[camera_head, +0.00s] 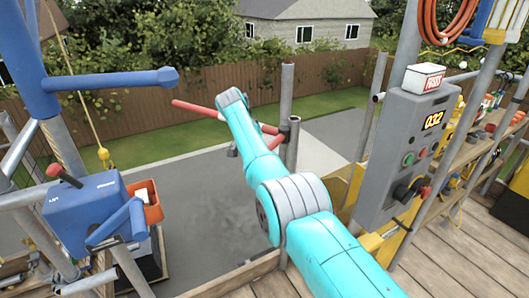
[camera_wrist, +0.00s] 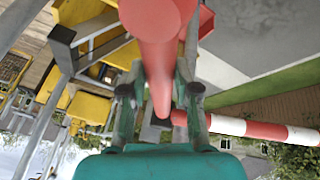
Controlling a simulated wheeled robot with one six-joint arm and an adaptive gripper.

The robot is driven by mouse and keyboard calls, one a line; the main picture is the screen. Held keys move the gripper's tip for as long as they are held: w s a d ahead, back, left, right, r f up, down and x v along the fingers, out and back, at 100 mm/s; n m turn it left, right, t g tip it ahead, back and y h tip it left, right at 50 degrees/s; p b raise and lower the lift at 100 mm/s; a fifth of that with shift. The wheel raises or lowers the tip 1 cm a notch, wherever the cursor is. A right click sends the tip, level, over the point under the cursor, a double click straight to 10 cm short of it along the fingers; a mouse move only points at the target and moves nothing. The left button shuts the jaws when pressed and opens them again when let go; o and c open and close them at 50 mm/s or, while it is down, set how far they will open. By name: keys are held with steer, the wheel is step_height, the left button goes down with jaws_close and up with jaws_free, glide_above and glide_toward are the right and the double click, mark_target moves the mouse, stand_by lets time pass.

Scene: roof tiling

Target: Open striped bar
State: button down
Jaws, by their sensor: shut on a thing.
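The striped bar (camera_head: 195,108) slants across the gap in the deck edge in the head view. Its left end is red and free, and its right part runs behind my arm to a red clamp on a grey post (camera_head: 292,140). In the wrist view a thick red length (camera_wrist: 155,50) of bar comes towards the camera between my fingers. A red-and-white length (camera_wrist: 260,130) reaches to the right edge beyond them. My gripper (camera_wrist: 160,97) is shut on the red length. In the head view my gripper is mostly hidden behind my turquoise arm.
A grey control box (camera_head: 409,140) with buttons, a knob and a lit display stands to the right. A blue hoist (camera_head: 97,215) with an orange bin (camera_head: 148,203) stands to the left. Grey paving lies below the deck edge. A wooden deck (camera_head: 455,250) is at lower right.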

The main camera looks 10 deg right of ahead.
steer(key=c, duration=0.8)
jaws_free()
steer(key=shift+c, duration=0.2)
steer(key=shift+r, duration=0.1)
steer(key=v, duration=1.2)
